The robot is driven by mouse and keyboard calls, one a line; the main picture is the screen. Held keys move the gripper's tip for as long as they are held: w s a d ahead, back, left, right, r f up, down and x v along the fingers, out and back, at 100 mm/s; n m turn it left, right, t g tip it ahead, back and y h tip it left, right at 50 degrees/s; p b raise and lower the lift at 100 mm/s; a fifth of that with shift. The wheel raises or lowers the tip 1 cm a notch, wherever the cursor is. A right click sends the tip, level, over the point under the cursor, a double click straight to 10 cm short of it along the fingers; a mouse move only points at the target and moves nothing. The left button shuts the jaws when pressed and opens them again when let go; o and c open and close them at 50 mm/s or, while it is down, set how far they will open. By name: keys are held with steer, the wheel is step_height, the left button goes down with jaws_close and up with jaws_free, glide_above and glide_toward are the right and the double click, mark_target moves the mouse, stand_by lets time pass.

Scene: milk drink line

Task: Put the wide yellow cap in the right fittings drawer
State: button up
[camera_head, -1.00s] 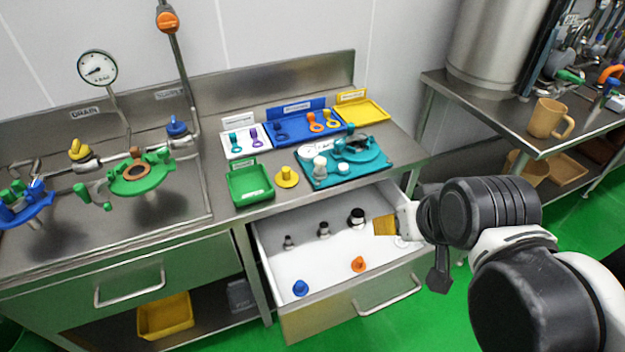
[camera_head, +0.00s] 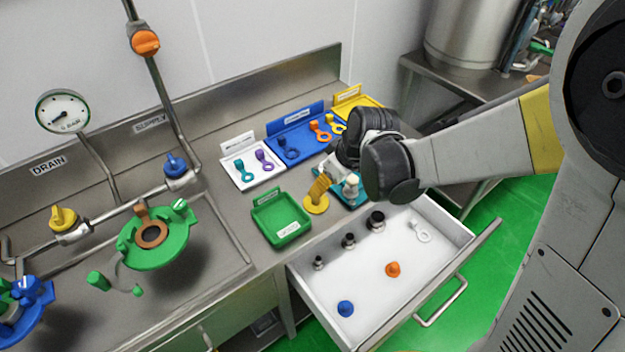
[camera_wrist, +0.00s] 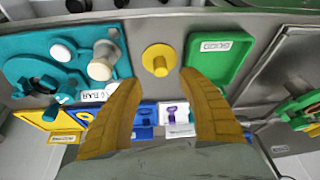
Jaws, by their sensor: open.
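The wide yellow cap (camera_head: 316,204) stands on the steel counter, between the green tray and the teal board. In the wrist view the same cap (camera_wrist: 159,60) is a round yellow disc with a raised knob, just beyond my fingertips and between their lines. My gripper (camera_head: 318,188) is open and empty, its yellow fingers pointing down at the cap and partly covering it in the head view. The fingers also show in the wrist view (camera_wrist: 160,82). The right fittings drawer (camera_head: 365,262) is pulled open below the counter, with a white inside.
In the drawer lie a blue cap (camera_head: 345,308), an orange cap (camera_head: 392,269), several black-and-steel fittings and a white ring. A green tray (camera_head: 282,236) is left of the cap. The teal board (camera_wrist: 20,68) with parts is close by on the other side.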

steer(key=b+x, duration=0.3)
steer(key=x, duration=0.5)
steer(key=shift+a+f+b, duration=0.1)
steer(key=shift+f+b, duration=0.1)
steer(key=shift+b, duration=0.15)
steer(key=shift+r, duration=0.1)
jaws_close()
